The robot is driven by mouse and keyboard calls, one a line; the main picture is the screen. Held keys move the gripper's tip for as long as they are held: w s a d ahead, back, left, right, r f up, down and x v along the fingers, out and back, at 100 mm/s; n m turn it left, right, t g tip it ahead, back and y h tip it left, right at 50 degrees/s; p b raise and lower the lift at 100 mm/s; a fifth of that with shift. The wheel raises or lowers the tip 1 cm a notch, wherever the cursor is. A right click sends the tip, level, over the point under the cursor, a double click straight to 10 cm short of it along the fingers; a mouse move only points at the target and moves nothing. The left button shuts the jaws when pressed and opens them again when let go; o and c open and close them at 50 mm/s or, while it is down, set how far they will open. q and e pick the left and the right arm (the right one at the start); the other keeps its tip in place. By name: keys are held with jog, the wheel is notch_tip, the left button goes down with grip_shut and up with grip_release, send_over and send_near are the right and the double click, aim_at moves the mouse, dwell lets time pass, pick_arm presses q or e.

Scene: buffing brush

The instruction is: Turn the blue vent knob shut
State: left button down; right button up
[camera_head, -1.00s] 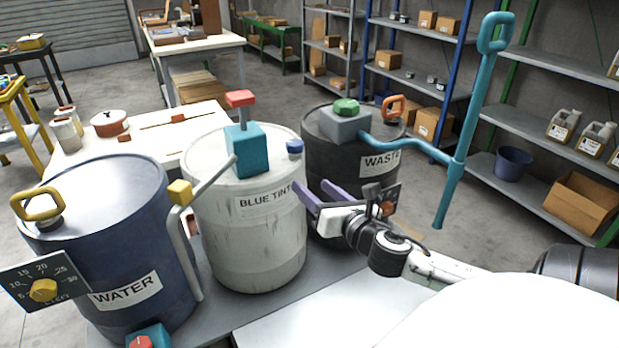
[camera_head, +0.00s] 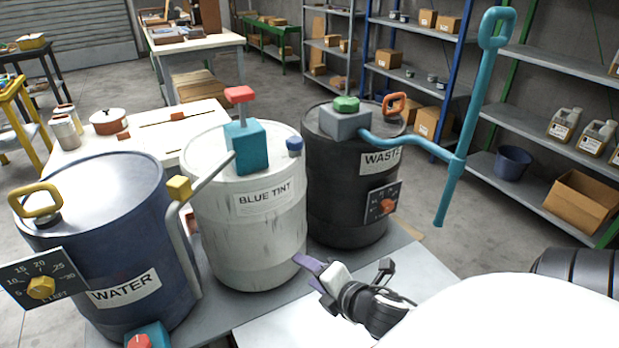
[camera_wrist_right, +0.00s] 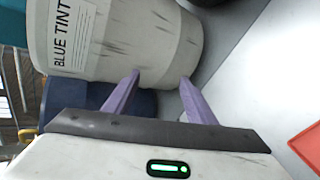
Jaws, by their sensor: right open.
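The blue vent knob (camera_head: 294,144) is a small blue cap on the right of the top of the white BLUE TINT drum (camera_head: 250,225). My right gripper (camera_head: 305,268) is low in front of that drum, well below the knob. Its purple fingers are apart and empty. In the right wrist view, the two fingers (camera_wrist_right: 160,98) point at the lower side of the BLUE TINT drum (camera_wrist_right: 120,40), and the knob is out of that picture. My left gripper is not in view.
The blue WATER drum (camera_head: 110,235) stands left and the black WASTE drum (camera_head: 345,200) right. A teal pipe with a tall handle (camera_head: 465,140) reaches out from the WASTE drum's top. A teal pump block (camera_head: 247,147) sits left of the knob. Shelves line the back right.

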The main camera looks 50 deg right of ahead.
jog(key=shift+s+a+f+m, duration=0.45)
jog(key=shift+a+f+m, duration=0.25)
jog(key=shift+f, duration=0.1)
